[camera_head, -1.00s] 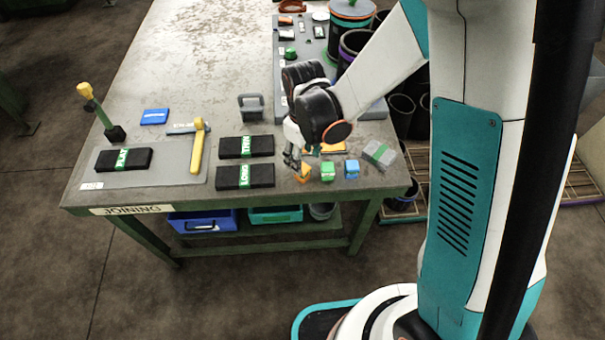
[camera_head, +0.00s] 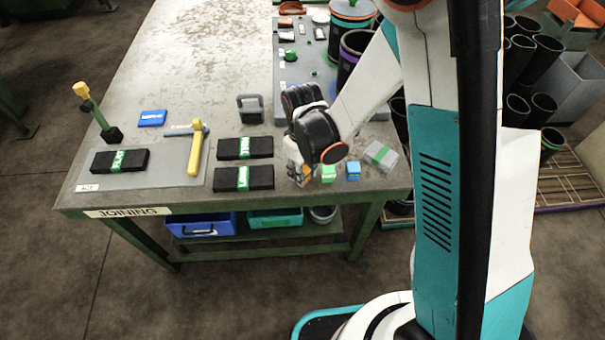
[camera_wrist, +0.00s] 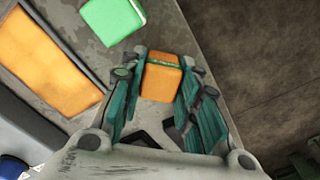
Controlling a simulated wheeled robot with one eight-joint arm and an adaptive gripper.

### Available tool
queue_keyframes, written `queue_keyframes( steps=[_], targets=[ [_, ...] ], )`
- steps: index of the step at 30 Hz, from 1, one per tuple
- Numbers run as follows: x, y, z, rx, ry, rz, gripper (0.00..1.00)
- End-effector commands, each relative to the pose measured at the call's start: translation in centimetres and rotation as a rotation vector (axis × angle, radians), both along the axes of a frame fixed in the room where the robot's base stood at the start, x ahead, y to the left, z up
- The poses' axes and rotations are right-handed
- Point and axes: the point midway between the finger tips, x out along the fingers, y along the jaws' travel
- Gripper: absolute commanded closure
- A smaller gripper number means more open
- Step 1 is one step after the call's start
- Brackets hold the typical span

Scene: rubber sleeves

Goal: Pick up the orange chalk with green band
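The orange chalk with the green band (camera_wrist: 161,84) is a small block near the table's front edge. In the wrist view it lies between the two fingers of my gripper (camera_wrist: 164,70), near their tips. The fingers stand apart on either side of it, close to its sides; firm contact is not visible. In the head view my gripper (camera_head: 300,174) is low over the table and hides most of the chalk.
A green block (camera_head: 328,174) and a blue block (camera_head: 353,170) stand just right of my gripper. A grey block with a green band (camera_head: 380,155) lies farther right. Black packs (camera_head: 228,179) lie to the left.

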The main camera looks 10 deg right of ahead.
Motion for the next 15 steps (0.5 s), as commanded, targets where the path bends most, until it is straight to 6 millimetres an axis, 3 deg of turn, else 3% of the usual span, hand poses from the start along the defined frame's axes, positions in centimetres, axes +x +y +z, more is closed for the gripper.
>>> queue_keyframes(
  steps=[5, 15],
  targets=[
    [0.0, 0.0, -0.01, 0.0, 0.0, 0.0, 0.99],
    [-0.02, -0.01, 0.68, 0.0, 0.0, 0.0, 0.99]
  ],
)
